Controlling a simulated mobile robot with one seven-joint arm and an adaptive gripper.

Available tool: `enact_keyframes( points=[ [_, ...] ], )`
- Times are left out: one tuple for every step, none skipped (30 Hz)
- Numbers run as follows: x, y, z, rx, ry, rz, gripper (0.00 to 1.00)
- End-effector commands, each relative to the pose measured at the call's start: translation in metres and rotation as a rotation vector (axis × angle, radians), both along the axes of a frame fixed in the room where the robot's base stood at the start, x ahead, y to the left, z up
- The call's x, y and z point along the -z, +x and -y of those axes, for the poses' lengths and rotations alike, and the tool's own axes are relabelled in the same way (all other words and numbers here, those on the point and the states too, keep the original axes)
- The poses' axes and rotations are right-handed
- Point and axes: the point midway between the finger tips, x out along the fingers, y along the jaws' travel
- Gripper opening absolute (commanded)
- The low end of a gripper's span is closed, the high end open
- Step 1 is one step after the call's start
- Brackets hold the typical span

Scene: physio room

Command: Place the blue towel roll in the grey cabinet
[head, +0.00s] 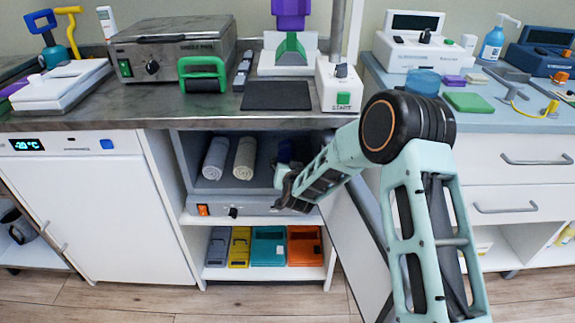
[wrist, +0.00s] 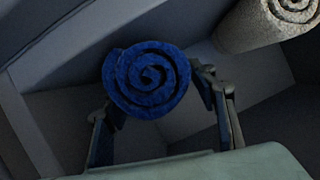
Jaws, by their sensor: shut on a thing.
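The blue towel roll (wrist: 150,80) is between the fingers of my gripper (wrist: 160,108) in the wrist view, its spiral end facing the camera. My gripper is shut on it. In the head view my gripper (head: 284,178) reaches into the right part of the open grey cabinet (head: 254,206), and a dark blue bit of the roll (head: 287,150) shows there. A grey towel roll (head: 215,158) and a beige towel roll (head: 244,158) lie side by side to its left. Whether the blue roll touches the cabinet floor cannot be told.
A pale roll also shows at the wrist view's top right (wrist: 265,25). The worktop (head: 70,122) overhangs the cabinet. A grey panel (head: 352,240), seemingly the open door, stands right of the opening beside my arm. Coloured boxes (head: 268,247) fill the shelf below.

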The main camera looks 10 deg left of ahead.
Motion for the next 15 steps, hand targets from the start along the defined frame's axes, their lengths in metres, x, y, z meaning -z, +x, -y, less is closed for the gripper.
enact_keyframes(
  points=[
    [-0.0003,0.0001,-0.0002,0.0,0.0,0.001,0.26],
    [0.0005,0.0,-0.0002,0.0,0.0,0.001,0.26],
    [0.0023,-0.0001,-0.0002,0.0,0.0,0.001,0.26],
    [0.0035,-0.0001,-0.0003,0.0,0.0,0.001,0.26],
    [0.0044,-0.0002,-0.0003,0.0,0.0,0.001,0.26],
    [0.0033,-0.0002,-0.0002,0.0,0.0,0.0,0.55],
    [0.003,-0.0003,-0.0003,0.0,0.0,-0.001,0.59],
    [0.0031,-0.0004,-0.0003,0.0,0.0,-0.001,0.62],
    [0.0031,-0.0004,-0.0003,0.0,0.0,-0.001,0.66],
    [0.0031,-0.0004,-0.0002,0.0,0.0,-0.001,0.7],
    [0.0031,-0.0004,-0.0002,0.0,0.0,-0.001,0.7],
    [0.0031,-0.0004,-0.0002,0.0,0.0,-0.001,0.7],
    [0.0031,-0.0004,-0.0002,0.0,0.0,-0.001,0.7],
    [0.0031,-0.0004,-0.0002,0.0,0.0,-0.001,0.7],
    [0.0031,-0.0004,-0.0002,0.0,0.0,-0.001,0.7]
  ],
)
